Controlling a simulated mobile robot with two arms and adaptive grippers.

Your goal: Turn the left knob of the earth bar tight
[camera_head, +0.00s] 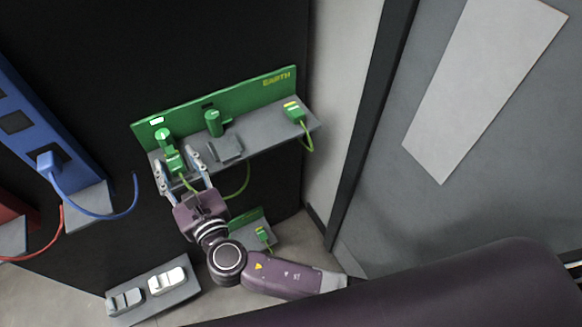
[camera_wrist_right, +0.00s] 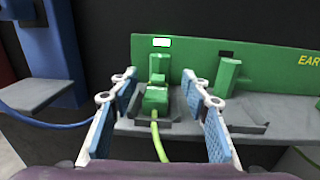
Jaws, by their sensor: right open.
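The green earth bar (camera_head: 240,97) is mounted on a dark wall above a grey shelf (camera_head: 270,137). Its left knob (camera_head: 163,136) is a green post at the left end, under a lit white-green indicator; it also shows in the right wrist view (camera_wrist_right: 158,66). A green cable plug (camera_wrist_right: 155,99) sits just in front of that knob, with a yellow-green cable. The right knob (camera_head: 213,122) stands further right. My right gripper (camera_head: 180,157) is open, with its blue-padded fingers on either side of the plug. My left gripper is not in view.
Another green plug (camera_head: 293,112) sits at the shelf's right end with its cable hanging. A blue bar (camera_head: 38,122) with a blue cable is on the left.

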